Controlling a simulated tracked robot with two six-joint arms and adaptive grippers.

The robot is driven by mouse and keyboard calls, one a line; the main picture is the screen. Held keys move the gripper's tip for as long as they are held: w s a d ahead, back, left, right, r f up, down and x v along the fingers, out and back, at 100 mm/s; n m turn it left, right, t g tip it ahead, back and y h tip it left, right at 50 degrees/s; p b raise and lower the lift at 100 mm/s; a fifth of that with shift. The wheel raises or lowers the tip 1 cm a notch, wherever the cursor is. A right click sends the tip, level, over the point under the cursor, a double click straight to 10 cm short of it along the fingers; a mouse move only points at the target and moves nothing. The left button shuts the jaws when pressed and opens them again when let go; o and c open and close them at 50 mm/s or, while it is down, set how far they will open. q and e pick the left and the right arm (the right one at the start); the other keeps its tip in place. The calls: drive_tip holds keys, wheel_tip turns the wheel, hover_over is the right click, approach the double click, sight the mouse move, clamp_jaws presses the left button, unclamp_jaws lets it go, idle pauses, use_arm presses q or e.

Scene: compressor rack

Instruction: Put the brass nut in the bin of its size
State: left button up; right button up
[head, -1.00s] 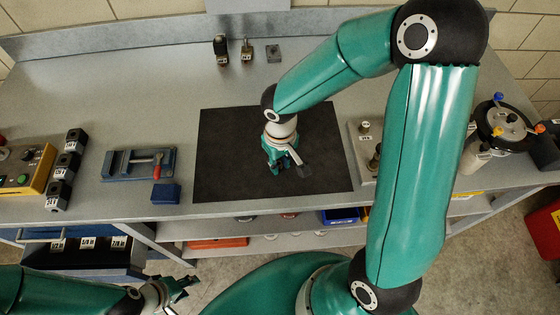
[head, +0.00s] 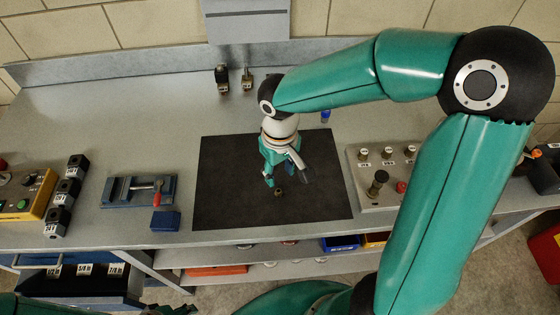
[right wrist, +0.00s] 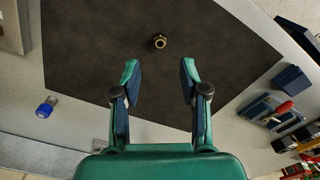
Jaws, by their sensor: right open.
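The brass nut (head: 278,193) lies on the black mat (head: 225,180). It also shows in the right wrist view (right wrist: 160,41), beyond the fingertips and roughly midway between their lines. My right gripper (head: 287,181) is over the mat, close to the nut in the head view; its fingers (right wrist: 159,72) are open and empty. Black bins (head: 90,285) with white size labels sit in a blue pulled-out drawer at the lower left; the labels appear to read 1/2, 5/8 and 7/8. Only a dark bit of my left gripper (head: 172,309) shows at the bottom edge; its jaws are unclear.
A blue vise (head: 135,190) with a red-ended handle and a blue block (head: 165,221) stand left of the mat. Several labelled black blocks (head: 67,192) and a yellow control box (head: 28,200) are farther left. A grey plate with knobs (head: 382,175) is right of the mat.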

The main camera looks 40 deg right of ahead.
drive_tip(key=shift+r, duration=1.7)
drive_tip(key=shift+s, duration=0.1)
